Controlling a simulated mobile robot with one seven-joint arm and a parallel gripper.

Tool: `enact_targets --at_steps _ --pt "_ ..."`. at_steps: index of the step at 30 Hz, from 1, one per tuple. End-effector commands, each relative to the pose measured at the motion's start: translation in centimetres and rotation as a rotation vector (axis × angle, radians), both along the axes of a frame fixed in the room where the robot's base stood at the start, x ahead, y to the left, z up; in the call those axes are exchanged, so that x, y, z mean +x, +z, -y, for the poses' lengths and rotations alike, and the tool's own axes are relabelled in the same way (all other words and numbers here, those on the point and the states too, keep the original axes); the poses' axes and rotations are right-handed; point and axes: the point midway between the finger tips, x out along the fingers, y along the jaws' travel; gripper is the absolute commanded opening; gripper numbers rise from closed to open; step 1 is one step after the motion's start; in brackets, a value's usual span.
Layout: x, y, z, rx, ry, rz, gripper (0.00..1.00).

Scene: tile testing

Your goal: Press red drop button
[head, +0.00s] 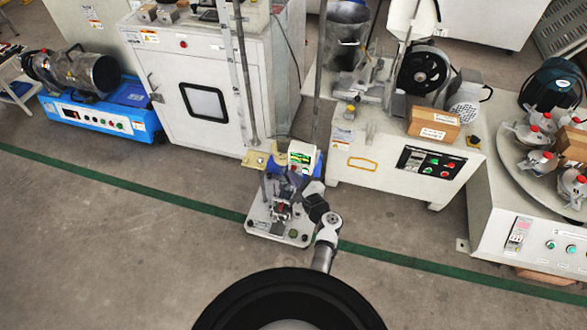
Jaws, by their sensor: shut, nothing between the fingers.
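A small test stand with a white base plate (262,226) stands on the floor ahead of me, with a tall metal post and a box with a lit display (301,158). A small red part (281,208) shows low on the stand; I cannot tell whether it is the red drop button. A round green button (293,234) sits at the front of the base. My arm reaches over the right side of the stand. My gripper (291,194) is small and dark in front of the stand, shut and empty. Whether it touches anything is unclear.
A white cabinet machine (165,60) stands behind left. A white machine with a button panel (428,163) stands behind right, with a cardboard box (433,124) on it. A blue-based machine (100,120) is far left. Open grey floor (110,250) lies left, crossed by a green line.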

Motion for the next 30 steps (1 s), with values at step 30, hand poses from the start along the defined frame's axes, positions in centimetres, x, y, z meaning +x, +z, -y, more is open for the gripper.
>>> enact_targets --at_steps 30 --pt "0.88 0.04 0.29 0.0 -0.001 0.001 0.0"
